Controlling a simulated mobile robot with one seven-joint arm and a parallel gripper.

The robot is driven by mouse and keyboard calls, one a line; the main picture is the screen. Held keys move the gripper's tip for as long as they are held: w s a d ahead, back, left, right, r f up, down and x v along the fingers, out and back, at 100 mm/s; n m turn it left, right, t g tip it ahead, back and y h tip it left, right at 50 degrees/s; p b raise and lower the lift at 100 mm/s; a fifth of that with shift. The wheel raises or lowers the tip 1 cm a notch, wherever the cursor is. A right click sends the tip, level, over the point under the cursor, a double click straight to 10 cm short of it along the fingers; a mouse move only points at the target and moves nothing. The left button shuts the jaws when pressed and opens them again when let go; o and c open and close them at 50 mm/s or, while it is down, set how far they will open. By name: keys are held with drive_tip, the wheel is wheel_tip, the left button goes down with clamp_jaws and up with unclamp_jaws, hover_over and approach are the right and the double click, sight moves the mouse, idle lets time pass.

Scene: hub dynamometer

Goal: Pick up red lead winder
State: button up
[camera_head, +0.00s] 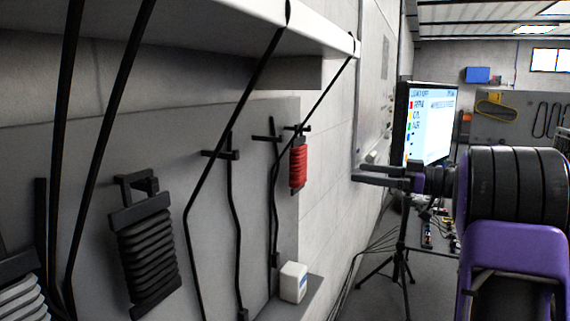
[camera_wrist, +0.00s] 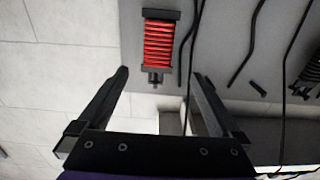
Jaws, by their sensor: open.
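The red lead winder (camera_head: 298,165) hangs on the grey wall board, near the board's right edge in the head view. It has red windings between dark end pieces. In the wrist view the red lead winder (camera_wrist: 160,43) is at the top middle, beyond the fingertips and roughly in line with the gap between them. My gripper (camera_head: 388,174) is at the right in the head view, apart from the winder. In the wrist view my gripper (camera_wrist: 160,75) has its two black fingers spread wide with nothing between them.
A black lead winder (camera_head: 148,255) and several hanging black cables share the board (camera_head: 85,150). A white shelf (camera_head: 225,22) with dark straps overhangs it. A small white box (camera_head: 293,282) sits on a ledge below. A monitor (camera_head: 430,125) stands behind my arm.

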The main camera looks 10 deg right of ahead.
sight(304, 159)
drive_tip(key=x, duration=1.2)
drive_tip(key=shift+w+a, duration=0.1)
drive_tip(key=shift+a, duration=0.05)
drive_tip(key=shift+x, duration=2.7)
drive_tip(key=shift+w+r, duration=0.1)
drive_tip(key=shift+r, duration=0.1)
drive_tip(key=shift+c, duration=0.3)
drive_tip(key=c, duration=1.3)
drive_tip(key=shift+r, duration=0.15)
drive_tip(key=shift+r, duration=0.25)
drive_tip(key=v, duration=1.8)
drive_tip(key=shift+r, duration=0.4)
